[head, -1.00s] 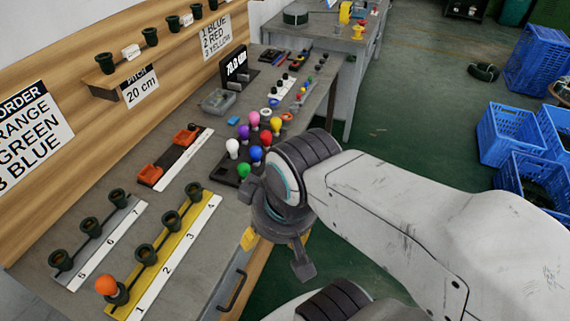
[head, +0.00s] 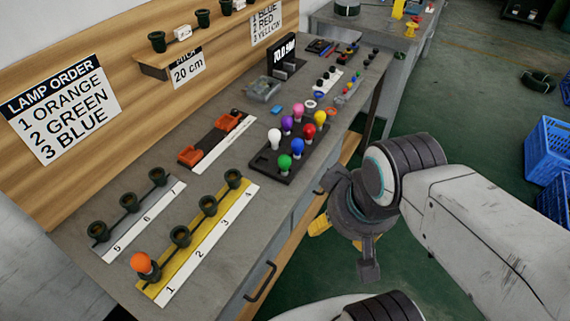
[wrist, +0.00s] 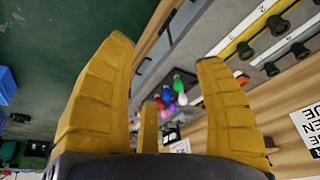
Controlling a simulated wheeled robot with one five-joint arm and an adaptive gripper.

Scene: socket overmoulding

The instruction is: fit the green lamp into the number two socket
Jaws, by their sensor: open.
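The green lamp (head: 284,164) stands at the near end of a dark lamp rack (head: 265,169) on the bench. It also shows in the wrist view (wrist: 178,84), between my fingers but far beyond them. The number two socket (head: 181,236) is an empty dark cup on the yellow strip (head: 188,264). The orange lamp (head: 140,262) sits in the number one socket beside it. My gripper (head: 322,225) is off the bench's front edge, right of the rack. In the wrist view my gripper (wrist: 165,55) has its yellow fingers spread, with nothing between them.
White, purple, pink, yellow, red and blue lamps crowd the rack around the green one. A second strip (head: 134,222) with sockets 5 to 7 lies behind the yellow strip. Orange holders (head: 190,155) stand behind the rack. Open floor lies right of the bench.

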